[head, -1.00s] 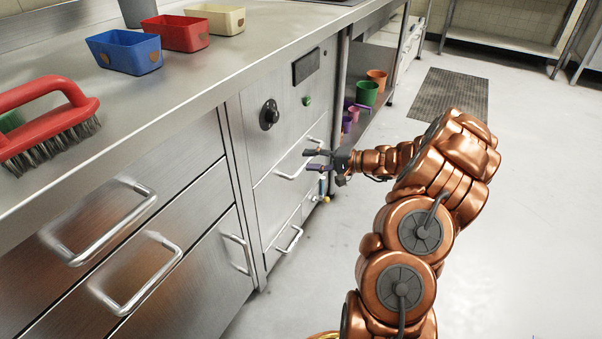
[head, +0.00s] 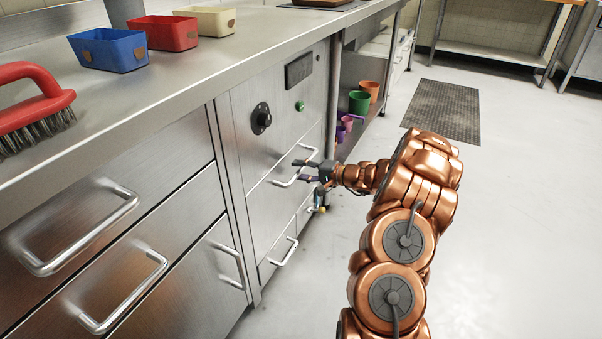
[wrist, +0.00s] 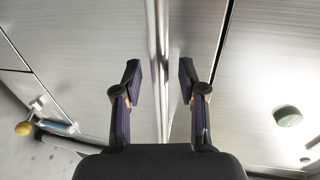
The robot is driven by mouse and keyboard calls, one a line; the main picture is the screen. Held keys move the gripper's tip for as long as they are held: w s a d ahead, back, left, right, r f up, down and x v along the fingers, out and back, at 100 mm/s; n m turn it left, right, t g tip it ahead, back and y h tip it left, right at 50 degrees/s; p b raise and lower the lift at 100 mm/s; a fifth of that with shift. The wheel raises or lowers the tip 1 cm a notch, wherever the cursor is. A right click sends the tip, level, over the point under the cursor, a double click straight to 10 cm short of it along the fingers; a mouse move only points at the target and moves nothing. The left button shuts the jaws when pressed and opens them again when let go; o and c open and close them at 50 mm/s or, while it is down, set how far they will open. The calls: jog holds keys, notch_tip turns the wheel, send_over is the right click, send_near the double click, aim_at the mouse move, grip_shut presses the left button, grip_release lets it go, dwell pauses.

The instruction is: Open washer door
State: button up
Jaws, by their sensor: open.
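The washer (head: 255,85) is a brushed-steel front under the counter, with a black dial (head: 261,118), a dark display (head: 299,70) and a green button (head: 300,106). Its door (head: 262,205) looks closed, with a bar handle (head: 281,184). My gripper (head: 296,171) is at this handle, fingers open and pointing at the door. In the wrist view the handle bar (wrist: 157,45) runs vertically between the two spread fingertips (wrist: 160,75), with a gap on each side. Whether the fingertips reach past the bar in depth is hard to tell.
A lower panel with its own handle (head: 284,252) is below. Steel drawers (head: 130,262) stand left. The counter holds a red brush (head: 30,105) and blue (head: 110,52), red (head: 165,34) and cream (head: 208,21) bins. Pots (head: 359,102) sit on a shelf.

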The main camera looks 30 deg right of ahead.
jog(key=shift+c, duration=0.3)
grip_shut()
dwell(0.5)
